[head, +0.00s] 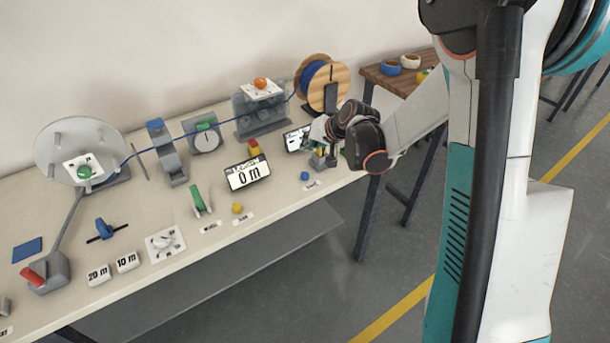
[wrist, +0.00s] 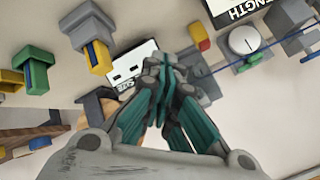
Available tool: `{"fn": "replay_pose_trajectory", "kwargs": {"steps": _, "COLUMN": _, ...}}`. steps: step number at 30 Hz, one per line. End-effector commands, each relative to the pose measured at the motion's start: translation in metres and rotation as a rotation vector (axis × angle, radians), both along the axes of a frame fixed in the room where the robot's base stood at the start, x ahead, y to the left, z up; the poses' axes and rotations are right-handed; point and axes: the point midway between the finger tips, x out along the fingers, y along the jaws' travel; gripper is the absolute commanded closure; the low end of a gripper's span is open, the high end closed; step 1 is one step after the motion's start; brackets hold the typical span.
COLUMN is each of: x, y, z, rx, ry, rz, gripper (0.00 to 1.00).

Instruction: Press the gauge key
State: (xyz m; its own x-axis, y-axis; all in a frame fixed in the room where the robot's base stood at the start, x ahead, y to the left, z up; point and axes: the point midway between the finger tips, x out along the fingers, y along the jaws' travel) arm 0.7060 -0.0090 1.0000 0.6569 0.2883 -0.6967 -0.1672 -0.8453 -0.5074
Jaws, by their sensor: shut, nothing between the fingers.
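A small white gauge display (head: 297,139) stands on the bench just left of my gripper. In the wrist view the display (wrist: 133,65) shows dashes and a partly covered label. My gripper (wrist: 160,66) is shut and empty, its teal-sided fingers together in front of the display and covering part of it. Contact cannot be told. In the head view the arm's end hides most of the fingers. I cannot clearly make out a gauge key; it may be hidden behind the fingers.
A length display (head: 247,174) reading 0 m stands left of the gauge. A grey holder with yellow and blue parts (wrist: 97,50) is close to the fingers. A blue button (head: 304,176) and a yellow one (head: 237,208) sit near the front edge. A wooden cable spool (head: 322,84) stands behind.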

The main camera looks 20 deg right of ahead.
Motion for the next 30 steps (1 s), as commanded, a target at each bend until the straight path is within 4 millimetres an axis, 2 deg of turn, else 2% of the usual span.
{"fn": "replay_pose_trajectory", "kwargs": {"steps": 5, "x": 0.000, "y": 0.000, "z": -0.016, "rx": 0.000, "ry": 0.000, "rz": 0.000, "gripper": 1.00}}
{"fn": "replay_pose_trajectory", "kwargs": {"steps": 19, "x": 0.000, "y": 0.000, "z": -0.077, "rx": 0.000, "ry": 0.000, "rz": 0.000, "gripper": 1.00}}
{"fn": "replay_pose_trajectory", "kwargs": {"steps": 24, "x": 0.000, "y": 0.000, "z": -0.085, "rx": 0.000, "ry": 0.000, "rz": 0.000, "gripper": 1.00}}
{"fn": "replay_pose_trajectory", "kwargs": {"steps": 30, "x": 0.000, "y": 0.000, "z": -0.084, "rx": 0.000, "ry": 0.000, "rz": 0.000, "gripper": 1.00}}
